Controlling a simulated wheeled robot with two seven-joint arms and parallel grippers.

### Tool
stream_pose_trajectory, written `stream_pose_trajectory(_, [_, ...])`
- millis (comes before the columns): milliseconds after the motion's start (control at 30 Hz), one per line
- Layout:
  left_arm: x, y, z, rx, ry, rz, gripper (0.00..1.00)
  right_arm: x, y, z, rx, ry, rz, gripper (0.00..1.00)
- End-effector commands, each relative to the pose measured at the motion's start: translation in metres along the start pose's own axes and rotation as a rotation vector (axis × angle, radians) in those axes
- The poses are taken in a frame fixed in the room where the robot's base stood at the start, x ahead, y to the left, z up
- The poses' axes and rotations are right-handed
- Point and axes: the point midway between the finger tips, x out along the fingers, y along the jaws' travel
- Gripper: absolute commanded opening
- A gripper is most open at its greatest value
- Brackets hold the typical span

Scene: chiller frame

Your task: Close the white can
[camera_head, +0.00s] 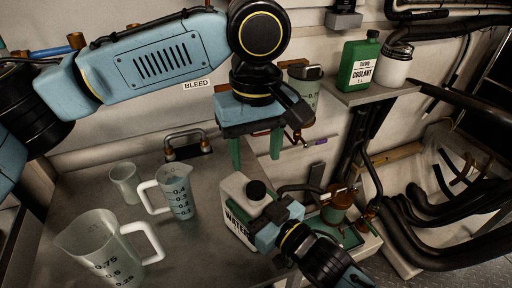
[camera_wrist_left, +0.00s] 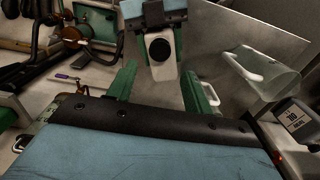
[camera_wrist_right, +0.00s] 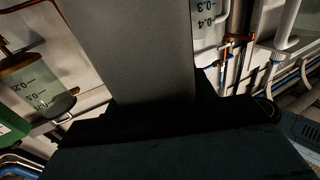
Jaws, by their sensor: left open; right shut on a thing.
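The white can (camera_head: 236,208), labelled WATER, stands on the grey worktop. A round black cap (camera_head: 257,190) shows on its top; I cannot tell how tight it sits. My right gripper (camera_head: 270,226) is shut on the can from the lower right. My left gripper (camera_head: 254,150) is open and empty above the can, its green fingers pointing down. In the left wrist view the can (camera_wrist_left: 163,76) and black cap (camera_wrist_left: 160,48) lie ahead, between the open fingers (camera_wrist_left: 157,88) and apart from them. In the right wrist view a plain grey surface fills the middle.
A large measuring jug (camera_head: 95,245), a smaller jug (camera_head: 178,192) and a clear cup (camera_head: 125,182) stand left of the can. A green coolant can (camera_head: 358,66) and a white jar (camera_head: 396,66) sit on a shelf (camera_head: 368,92). Black hoses (camera_head: 440,215) fill the right side.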

Motion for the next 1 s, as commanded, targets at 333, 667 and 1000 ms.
stream_pose_trajectory(333, [0.004,0.0,0.0,0.002,0.0,-0.001,0.51,0.0,0.0,0.001,0.0,-0.003,0.0,0.0])
stream_pose_trajectory(667, [0.05,-0.001,0.0,0.002,-0.002,-0.002,0.51,0.0,0.0,0.001,0.0,-0.003,0.0,0.0])
stream_pose_trajectory(1000, [0.08,0.0,0.0,0.003,0.0,0.0,0.51,0.0,0.0,0.001,0.0,-0.003,0.0,0.0])
